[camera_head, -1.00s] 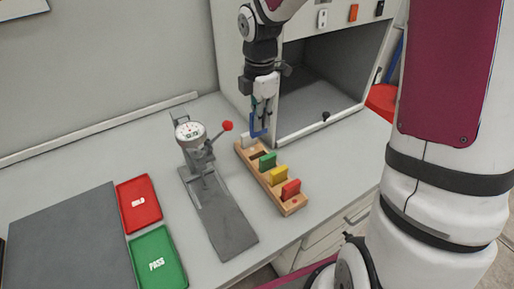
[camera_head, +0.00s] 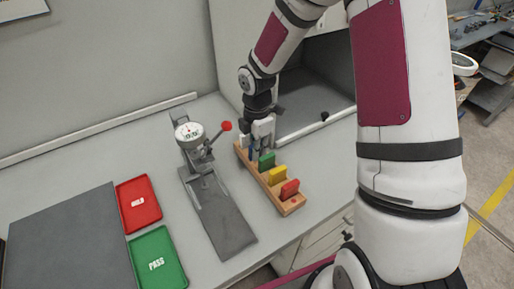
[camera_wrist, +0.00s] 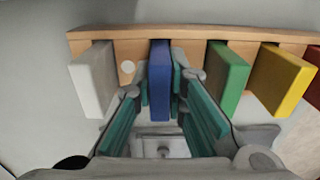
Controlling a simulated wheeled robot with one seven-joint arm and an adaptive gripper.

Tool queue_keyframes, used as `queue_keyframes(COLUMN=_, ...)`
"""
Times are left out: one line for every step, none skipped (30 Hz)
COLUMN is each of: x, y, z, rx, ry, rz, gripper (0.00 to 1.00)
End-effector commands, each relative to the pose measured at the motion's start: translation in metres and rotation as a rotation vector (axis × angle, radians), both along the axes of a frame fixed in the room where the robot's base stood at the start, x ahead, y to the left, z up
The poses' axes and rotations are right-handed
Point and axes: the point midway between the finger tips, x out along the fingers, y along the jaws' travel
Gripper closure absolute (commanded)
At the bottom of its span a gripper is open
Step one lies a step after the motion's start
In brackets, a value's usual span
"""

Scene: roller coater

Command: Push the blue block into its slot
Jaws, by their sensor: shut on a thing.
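The blue block (camera_wrist: 160,75) is upright between the fingers of my gripper (camera_wrist: 160,100) in the wrist view, over the wooden rack (camera_wrist: 135,48). My gripper is shut on it. The block lines up with the gap between the white block (camera_wrist: 93,80) and the green block (camera_wrist: 222,80). I cannot tell how deep its lower end sits in the slot. In the head view my gripper (camera_head: 258,150) is down at the far end of the rack (camera_head: 292,207), and hides much of the blue block.
Yellow (camera_head: 278,174) and red (camera_head: 290,189) blocks stand in the rack's near part. A dial gauge (camera_head: 188,131) on a stand is to the left, with a red tray (camera_head: 138,220) and green tray (camera_head: 170,275) beyond. An open cabinet (camera_head: 315,85) stands behind.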

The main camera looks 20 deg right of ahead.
Motion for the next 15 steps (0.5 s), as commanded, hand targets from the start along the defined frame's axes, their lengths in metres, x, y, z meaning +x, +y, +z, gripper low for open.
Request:
queue_keyframes(x=0.0002, y=-0.0002, z=0.0007, rx=0.000, ry=-0.001, rz=0.000, gripper=1.00)
queue_keyframes(x=0.0002, y=-0.0002, z=0.0008, rx=0.000, ry=-0.001, rz=0.000, gripper=1.00)
queue_keyframes(x=0.0003, y=-0.0003, z=0.0008, rx=0.000, ry=-0.001, rz=0.000, gripper=1.00)
queue_keyframes(x=0.0003, y=-0.0003, z=0.0008, rx=0.000, ry=-0.001, rz=0.000, gripper=1.00)
queue_keyframes(x=0.0003, y=-0.0003, z=0.0006, rx=0.000, ry=-0.001, rz=0.000, gripper=1.00)
queue_keyframes(x=0.0003, y=-0.0003, z=-0.0001, rx=0.000, ry=0.000, rz=0.000, gripper=1.00)
queue_keyframes(x=0.0003, y=-0.0003, z=-0.0010, rx=0.000, ry=0.000, rz=0.000, gripper=1.00)
queue_keyframes(x=0.0003, y=-0.0003, z=-0.0020, rx=0.000, ry=0.000, rz=0.000, gripper=1.00)
queue_keyframes(x=0.0003, y=-0.0003, z=-0.0026, rx=0.000, ry=0.000, rz=0.000, gripper=0.85)
queue_keyframes(x=0.0002, y=-0.0004, z=-0.0022, rx=-0.001, ry=0.000, rz=0.000, gripper=0.78)
queue_keyframes(x=0.0002, y=-0.0004, z=-0.0021, rx=-0.001, ry=0.000, rz=0.000, gripper=0.72)
queue_keyframes(x=0.0001, y=-0.0003, z=-0.0021, rx=-0.001, ry=0.000, rz=0.000, gripper=0.67)
queue_keyframes(x=0.0001, y=-0.0004, z=-0.0020, rx=0.000, ry=0.000, rz=0.000, gripper=0.67)
queue_keyframes(x=0.0001, y=-0.0004, z=-0.0020, rx=0.000, ry=0.000, rz=0.000, gripper=0.67)
queue_keyframes(x=0.0001, y=-0.0004, z=-0.0020, rx=-0.001, ry=0.000, rz=0.000, gripper=0.67)
